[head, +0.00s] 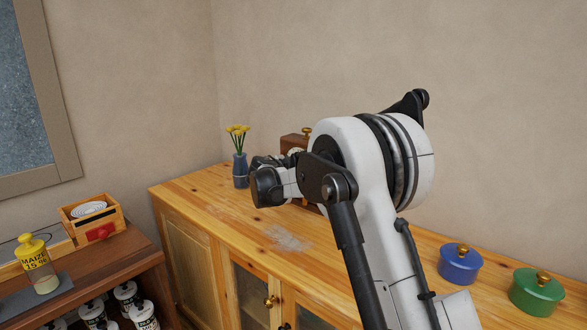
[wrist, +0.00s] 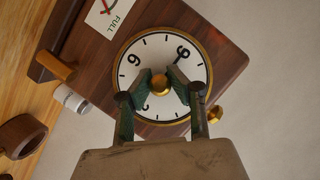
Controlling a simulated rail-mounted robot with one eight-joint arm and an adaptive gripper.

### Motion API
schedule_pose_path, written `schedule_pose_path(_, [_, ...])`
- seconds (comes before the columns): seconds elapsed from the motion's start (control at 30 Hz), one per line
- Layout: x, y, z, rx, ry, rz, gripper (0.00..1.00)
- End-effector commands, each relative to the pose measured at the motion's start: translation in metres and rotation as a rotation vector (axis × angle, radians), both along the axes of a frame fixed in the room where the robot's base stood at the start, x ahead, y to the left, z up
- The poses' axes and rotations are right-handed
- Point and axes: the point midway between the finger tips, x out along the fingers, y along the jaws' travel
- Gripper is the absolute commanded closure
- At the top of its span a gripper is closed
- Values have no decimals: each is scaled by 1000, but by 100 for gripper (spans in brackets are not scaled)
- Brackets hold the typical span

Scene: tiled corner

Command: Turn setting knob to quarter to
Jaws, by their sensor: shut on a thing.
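In the wrist view a dark wooden box (wrist: 226,62) carries a round white dial (wrist: 150,48) with a gold rim, black numerals and tick marks. A brass setting knob (wrist: 160,85) sits at the dial's centre. My gripper (wrist: 159,80) is shut on this knob, with one green finger on each side. The fingers cover part of the lower dial. A dark mark lies by the upper-right numeral; I cannot tell clearly where a pointer points. In the head view the wooden box (head: 294,141) stands on the cabinet, mostly hidden by my arm, and my gripper cannot be made out.
A card marked FULL (wrist: 110,14) and a small brass knob (wrist: 215,114) are on the box. A vase with yellow flowers (head: 240,170) stands left of my arm. Blue (head: 460,267) and green (head: 537,296) lidded pots stand right.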

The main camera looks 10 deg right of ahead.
Motion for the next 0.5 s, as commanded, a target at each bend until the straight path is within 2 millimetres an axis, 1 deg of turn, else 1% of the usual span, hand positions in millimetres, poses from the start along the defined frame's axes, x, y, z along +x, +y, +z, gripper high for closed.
schedule_pose_path(0.37, [0, 0, 0, 2, -3, 0, 100])
schedule_pose_path(0.4, [0, 0, 0, 2, -3, 0, 83])
schedule_pose_path(0.5, [0, 0, 0, 2, -3, 0, 69])
